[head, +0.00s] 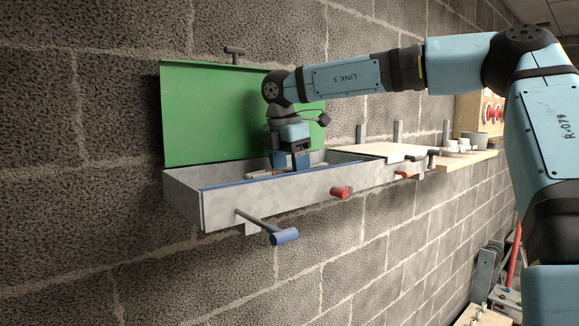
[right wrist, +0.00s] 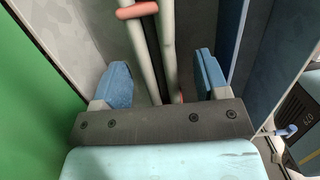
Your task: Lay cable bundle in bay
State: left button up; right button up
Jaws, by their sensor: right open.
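The cable bundle (right wrist: 160,55) is several pale grey lengths with a salmon-red tie across them. It lies inside the grey metal bay (head: 270,195), whose green lid (head: 215,115) stands raised against the wall. A pale part of the bundle (head: 258,173) shows over the bay's front wall in the head view; the rest is hidden by the wall and gripper. My right gripper (head: 290,162) reaches down into the bay. In the right wrist view its blue fingers (right wrist: 163,84) are open, one on each side of the bundle, with gaps between. My left gripper is not in view.
A pale closed cover (head: 370,150) lies right of the open bay. A shelf (head: 470,160) with white pieces is further right.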

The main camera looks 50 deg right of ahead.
aim_at(283, 168)
jog(key=shift+r, duration=0.7)
pick_arm(q)
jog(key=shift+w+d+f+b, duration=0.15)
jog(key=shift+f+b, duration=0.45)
jog(key=shift+b, duration=0.6)
pick_arm(e)
notch_tip(283, 168, up, 11)
jog(key=a, duration=0.1)
jog(key=shift+a, duration=0.35)
jog(key=shift+w, duration=0.1)
